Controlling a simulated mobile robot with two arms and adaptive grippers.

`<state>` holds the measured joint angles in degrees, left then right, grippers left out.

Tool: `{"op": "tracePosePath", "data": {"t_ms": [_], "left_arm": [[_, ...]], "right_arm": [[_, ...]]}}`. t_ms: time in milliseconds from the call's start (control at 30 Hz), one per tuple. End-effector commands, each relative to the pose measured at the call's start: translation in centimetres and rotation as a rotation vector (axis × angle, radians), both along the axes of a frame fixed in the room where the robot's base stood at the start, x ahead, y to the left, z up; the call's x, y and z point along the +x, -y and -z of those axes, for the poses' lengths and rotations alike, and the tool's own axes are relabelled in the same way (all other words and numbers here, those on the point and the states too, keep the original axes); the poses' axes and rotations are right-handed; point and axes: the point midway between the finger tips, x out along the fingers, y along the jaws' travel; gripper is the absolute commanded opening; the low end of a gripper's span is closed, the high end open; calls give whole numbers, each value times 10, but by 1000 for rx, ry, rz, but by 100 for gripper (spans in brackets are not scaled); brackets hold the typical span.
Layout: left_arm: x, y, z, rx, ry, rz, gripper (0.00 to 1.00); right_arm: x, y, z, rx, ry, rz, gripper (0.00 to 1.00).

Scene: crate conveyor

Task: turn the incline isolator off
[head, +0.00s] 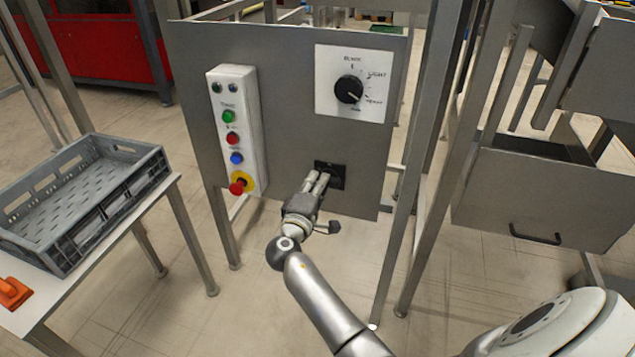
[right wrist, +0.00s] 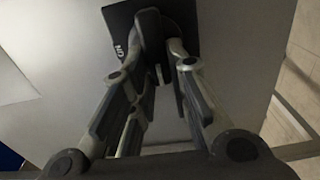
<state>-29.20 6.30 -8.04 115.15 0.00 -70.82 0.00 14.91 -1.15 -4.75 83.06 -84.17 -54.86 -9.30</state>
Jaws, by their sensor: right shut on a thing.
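The incline isolator (head: 338,183) is a small black square switch low on the grey panel, and its plate also shows in the right wrist view (right wrist: 185,22). My right gripper (head: 318,179) is at the isolator, its fingers reaching up to it from below. In the right wrist view the gripper (right wrist: 163,58) is shut on the isolator's black handle (right wrist: 151,28), one finger on each side. The handle stands roughly upright in that view. White lettering that looks like "ON" shows at the plate's left edge. The fingers hide part of the switch. My left gripper is out of view.
The grey panel (head: 285,150) also carries a white button box (head: 240,130) with a red stop button (head: 238,187), and a black rotary dial (head: 349,89). A grey crate (head: 85,200) stands on a table at left. Metal posts and a grey bin (head: 535,200) are at right.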

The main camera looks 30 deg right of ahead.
Motion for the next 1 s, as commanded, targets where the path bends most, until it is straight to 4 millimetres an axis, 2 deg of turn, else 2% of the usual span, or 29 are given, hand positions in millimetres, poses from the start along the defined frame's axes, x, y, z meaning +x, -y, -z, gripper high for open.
{"op": "tracePosePath", "data": {"t_ms": [433,467,600,633,1000], "left_arm": [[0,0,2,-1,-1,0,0],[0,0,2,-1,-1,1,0],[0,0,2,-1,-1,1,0],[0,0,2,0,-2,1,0],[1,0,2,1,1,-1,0]], "right_arm": [[1,-1,-2,-9,-4,-5,0],[1,-1,-2,-9,-4,-5,18],[1,-1,-1,-8,-5,-4,36],[1,-1,-1,-8,-5,-4,38],[-2,-4,0,-6,-7,-3,38]]}}
